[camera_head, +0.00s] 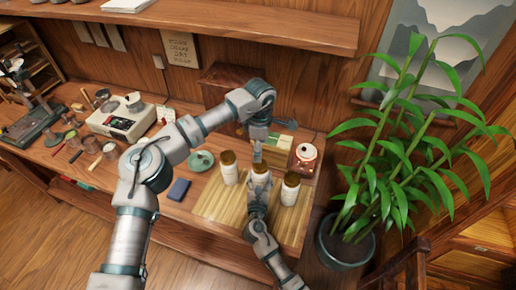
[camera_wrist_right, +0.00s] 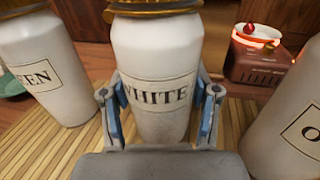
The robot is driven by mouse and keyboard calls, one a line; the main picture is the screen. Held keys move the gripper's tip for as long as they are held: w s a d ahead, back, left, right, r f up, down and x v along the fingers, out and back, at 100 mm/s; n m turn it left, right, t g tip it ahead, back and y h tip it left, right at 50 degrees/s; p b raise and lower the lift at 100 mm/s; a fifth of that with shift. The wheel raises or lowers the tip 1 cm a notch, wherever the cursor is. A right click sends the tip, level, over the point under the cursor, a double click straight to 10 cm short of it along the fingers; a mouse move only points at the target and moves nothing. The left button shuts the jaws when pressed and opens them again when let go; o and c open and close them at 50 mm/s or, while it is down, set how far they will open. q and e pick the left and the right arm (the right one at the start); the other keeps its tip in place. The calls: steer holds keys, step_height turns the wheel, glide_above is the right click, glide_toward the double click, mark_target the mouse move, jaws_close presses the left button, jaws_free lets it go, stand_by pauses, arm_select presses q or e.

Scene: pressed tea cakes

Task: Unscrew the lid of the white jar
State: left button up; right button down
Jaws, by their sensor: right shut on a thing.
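The white jar (camera_wrist_right: 152,60), labelled WHITE, stands upright on a bamboo mat (camera_head: 211,206) as the middle one of three jars. Its lid (camera_wrist_right: 153,8) is golden brown and sits on top, cut off by the upper edge of the right wrist view. My right gripper (camera_wrist_right: 160,118) is shut on the jar's lower body, with blue pads on both sides of the label. My left gripper (camera_head: 258,157) points down just over the jar's lid in the head view. Its fingertips are too small there to tell whether they are open or touch the lid.
A jar (camera_wrist_right: 45,65) with a label ending in "EN" stands close on the left, and another jar (camera_wrist_right: 294,125) on the right. A small red-brown warmer (camera_head: 305,158) stands behind. A blue block (camera_head: 178,190) and a green dish (camera_head: 201,161) lie left. A potted plant (camera_head: 345,245) stands right.

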mark_target(260, 177)
arm_select(q)
steer(key=m, duration=0.5)
steer(key=shift+a+m, duration=0.3)
steer(key=shift+a, duration=0.1)
steer(key=m, duration=0.5)
steer(key=shift+a, duration=0.1)
steer(key=m, duration=0.9)
steer(key=shift+w, duration=0.1)
steer(key=shift+f+m, duration=0.3)
steer(key=shift+f, duration=0.1)
step_height(260, 177, down, 7)
steer(key=shift+f, duration=0.1)
steer(key=shift+c, duration=0.3)
